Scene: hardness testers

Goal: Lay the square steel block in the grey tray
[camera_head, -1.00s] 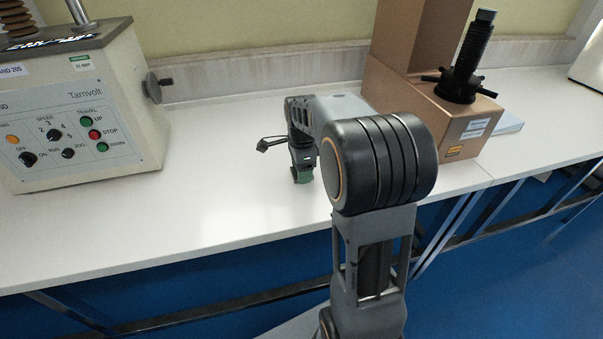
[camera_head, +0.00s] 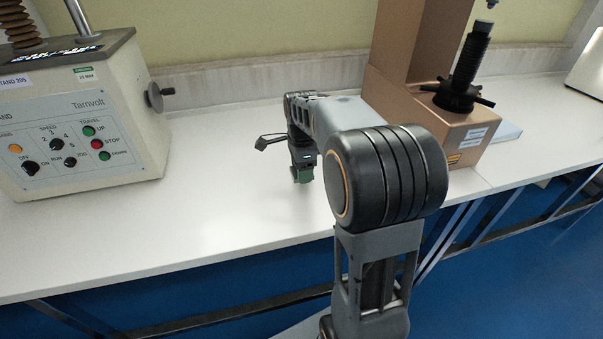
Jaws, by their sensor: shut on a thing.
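My gripper (camera_head: 303,174) points down over the white bench, left of the brown tester. Its jaws are small and dark in this view, with a green part at the tip. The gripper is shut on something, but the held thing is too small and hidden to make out. I cannot see the square steel block or the grey tray. My arm covers part of the bench to the right of the gripper.
A beige Tamvolt test stand (camera_head: 85,120) with buttons and knobs stands at the left. A brown hardness tester (camera_head: 455,122) with a black spindle stands at the right. The white bench (camera_head: 215,190) is clear between the test stand and my gripper.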

